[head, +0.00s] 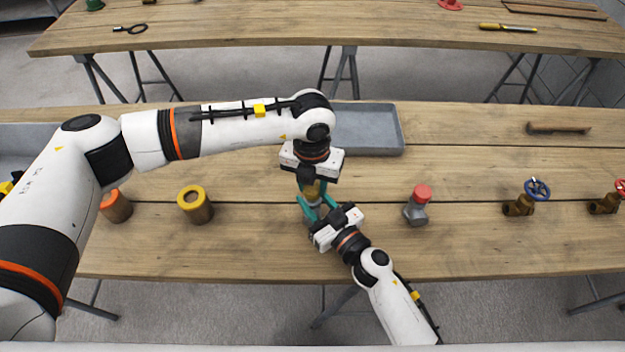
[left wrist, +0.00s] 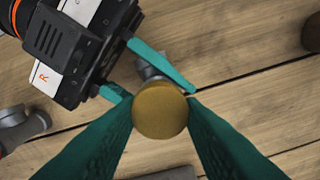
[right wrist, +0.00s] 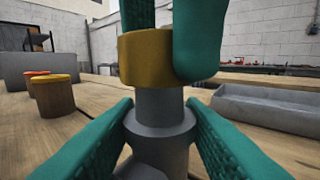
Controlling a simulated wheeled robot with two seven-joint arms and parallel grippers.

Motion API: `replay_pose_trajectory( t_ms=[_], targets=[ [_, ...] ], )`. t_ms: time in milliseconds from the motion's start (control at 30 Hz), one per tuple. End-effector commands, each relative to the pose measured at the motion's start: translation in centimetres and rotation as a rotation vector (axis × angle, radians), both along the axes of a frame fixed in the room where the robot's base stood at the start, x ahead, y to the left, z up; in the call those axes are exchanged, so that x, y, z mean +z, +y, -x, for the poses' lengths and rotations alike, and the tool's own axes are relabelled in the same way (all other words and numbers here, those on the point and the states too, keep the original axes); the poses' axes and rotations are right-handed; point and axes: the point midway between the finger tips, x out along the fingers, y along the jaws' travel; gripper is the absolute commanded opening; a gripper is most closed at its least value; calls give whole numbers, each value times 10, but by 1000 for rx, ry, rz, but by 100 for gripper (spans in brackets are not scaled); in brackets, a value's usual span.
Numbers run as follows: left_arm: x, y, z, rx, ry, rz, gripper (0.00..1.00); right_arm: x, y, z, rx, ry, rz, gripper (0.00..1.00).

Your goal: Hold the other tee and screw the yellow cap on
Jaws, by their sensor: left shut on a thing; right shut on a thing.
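The yellow cap (head: 312,190) is between the fingers of my left gripper (head: 311,186), which comes down from above and is shut on it. In the left wrist view the cap (left wrist: 160,110) shows as a round ochre top. My right gripper (right wrist: 160,125) is shut on the grey tee (right wrist: 160,115) below the cap. In the right wrist view the cap (right wrist: 145,55) sits at the top of the tee's upright neck, in line with it; how far the threads engage is hidden. The other tee (head: 416,212), with a red cap (head: 422,192), stands to the right.
An orange-topped cylinder (head: 116,207) and a yellow-rimmed one (head: 195,206) stand at left. A grey tray (head: 390,152) lies behind my grippers. A blue-wheeled valve (head: 520,205), a red-wheeled valve (head: 606,203) and a brown bar (head: 558,129) are at right. The front table edge is clear.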

Motion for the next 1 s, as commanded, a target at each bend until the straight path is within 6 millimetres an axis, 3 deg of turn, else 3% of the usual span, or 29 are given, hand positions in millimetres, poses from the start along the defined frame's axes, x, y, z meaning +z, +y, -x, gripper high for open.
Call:
replay_pose_trajectory(
  t_ms=[1000],
  targets=[
    [-12, 0, 0, -24, 0, -2, 13, -6, 0, 3, 2, 10, 5, 0]
  ],
)
